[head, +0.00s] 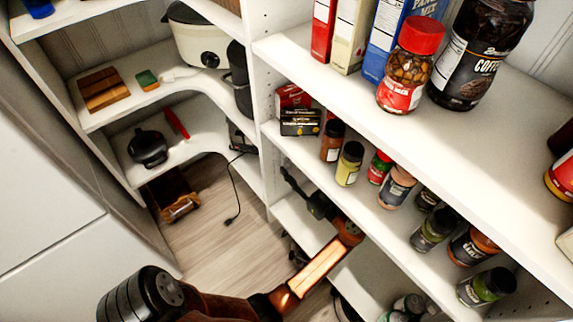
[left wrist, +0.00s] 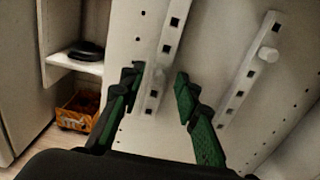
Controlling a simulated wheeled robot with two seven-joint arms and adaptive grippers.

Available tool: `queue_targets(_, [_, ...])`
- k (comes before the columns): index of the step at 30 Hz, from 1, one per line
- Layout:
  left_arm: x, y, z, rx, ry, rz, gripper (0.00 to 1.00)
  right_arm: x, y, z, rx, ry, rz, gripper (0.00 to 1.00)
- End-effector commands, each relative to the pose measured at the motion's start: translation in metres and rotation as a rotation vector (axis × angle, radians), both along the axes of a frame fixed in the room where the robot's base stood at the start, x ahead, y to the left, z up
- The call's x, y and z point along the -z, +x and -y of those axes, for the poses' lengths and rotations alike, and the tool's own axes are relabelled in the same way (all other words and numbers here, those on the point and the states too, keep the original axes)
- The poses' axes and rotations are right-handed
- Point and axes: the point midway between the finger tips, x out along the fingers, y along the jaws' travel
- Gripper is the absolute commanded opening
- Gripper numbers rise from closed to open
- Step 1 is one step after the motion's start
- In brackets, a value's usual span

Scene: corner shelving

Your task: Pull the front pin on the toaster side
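In the left wrist view, two pale metal strips with square holes run up a white side panel. A small white pin (left wrist: 268,53) sticks out of the right strip. A pale piece (left wrist: 158,76), perhaps another pin, shows on the left strip (left wrist: 172,35) between my fingertips. My left gripper (left wrist: 157,79) is open, its green-padded fingers on either side of that strip; contact cannot be told. In the head view, my left gripper (head: 293,183) reaches under the spice shelf beside the upright panel. I cannot make out a toaster for certain. My right gripper is not in view.
Jars and boxes crowd the right shelves (head: 480,140) above my left arm. A black pan-like appliance (head: 148,147) sits on the lower left shelf. A basket (head: 175,198) stands on the floor. A black cord (head: 231,190) hangs by the panel. The wooden floor between is mostly clear.

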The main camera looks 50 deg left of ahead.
Motion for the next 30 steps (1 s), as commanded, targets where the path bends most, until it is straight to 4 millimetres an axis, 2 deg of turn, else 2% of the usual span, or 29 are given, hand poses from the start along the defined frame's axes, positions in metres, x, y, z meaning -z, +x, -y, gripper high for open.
queue_targets(9, [0.0006, -0.0002, -0.0002, 0.000, 0.000, -0.001, 0.30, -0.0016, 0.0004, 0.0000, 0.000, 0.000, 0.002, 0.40])
queue_targets(22, [0.0004, -0.0001, -0.0001, 0.000, 0.000, -0.001, 0.01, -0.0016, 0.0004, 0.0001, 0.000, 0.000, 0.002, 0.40])
queue_targets(30, [0.0002, 0.0000, -0.0001, 0.000, 0.000, -0.001, 0.00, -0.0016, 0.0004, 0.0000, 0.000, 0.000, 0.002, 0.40])
